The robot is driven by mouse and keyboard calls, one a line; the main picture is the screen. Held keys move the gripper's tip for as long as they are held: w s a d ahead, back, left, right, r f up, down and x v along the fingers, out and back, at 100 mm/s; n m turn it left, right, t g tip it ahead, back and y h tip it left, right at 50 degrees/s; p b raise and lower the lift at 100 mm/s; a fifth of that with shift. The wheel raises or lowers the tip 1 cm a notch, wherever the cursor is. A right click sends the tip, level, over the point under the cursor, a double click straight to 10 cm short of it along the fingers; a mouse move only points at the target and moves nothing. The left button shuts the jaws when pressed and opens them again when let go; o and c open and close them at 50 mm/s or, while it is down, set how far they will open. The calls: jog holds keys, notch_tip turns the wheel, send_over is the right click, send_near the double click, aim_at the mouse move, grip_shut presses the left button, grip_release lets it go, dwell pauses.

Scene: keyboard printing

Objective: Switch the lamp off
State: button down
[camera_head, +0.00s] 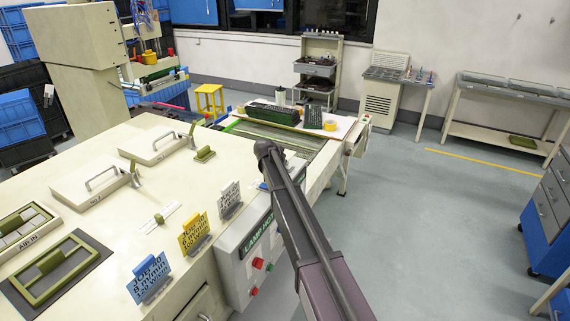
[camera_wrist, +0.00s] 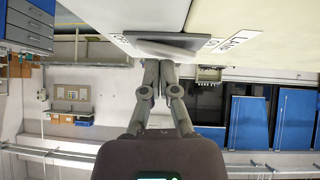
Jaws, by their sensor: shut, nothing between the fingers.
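The lamp control box (camera_head: 247,255) is a pale panel on the front of the cream machine, with a green sign reading "LAMP" and red and green buttons below it; my arm covers its right part. In the wrist view a pale panel fills the top, with a grey rocker-like piece (camera_wrist: 170,46) between small labels, one partly reading "LAM". My gripper (camera_wrist: 157,64) is shut and empty, its fingertips just below the grey piece in the picture. I cannot tell whether they touch it. In the head view my fingertips are hidden.
A table with keyboards (camera_head: 274,113) stands beyond. The grey floor (camera_head: 430,220) to the right is clear.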

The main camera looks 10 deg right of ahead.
jog(key=shift+w+a+r, duration=0.1)
jog(key=shift+w+a, duration=0.1)
jog(key=shift+a, duration=0.05)
dwell(0.3)
jog(key=shift+r, duration=0.15)
jog(key=r+p, duration=0.2)
jog(key=p, duration=0.1)
jog(key=r+p, duration=0.1)
jog(key=r, duration=0.1)
jog(key=shift+s+d, duration=0.2)
jog(key=shift+d, duration=0.1)
jog(key=s+d+p+v, duration=0.1)
jog(key=p+v, duration=0.6)
jog(key=v, duration=0.2)
jog(key=shift+s, duration=0.3)
jog(key=shift+r, duration=0.1)
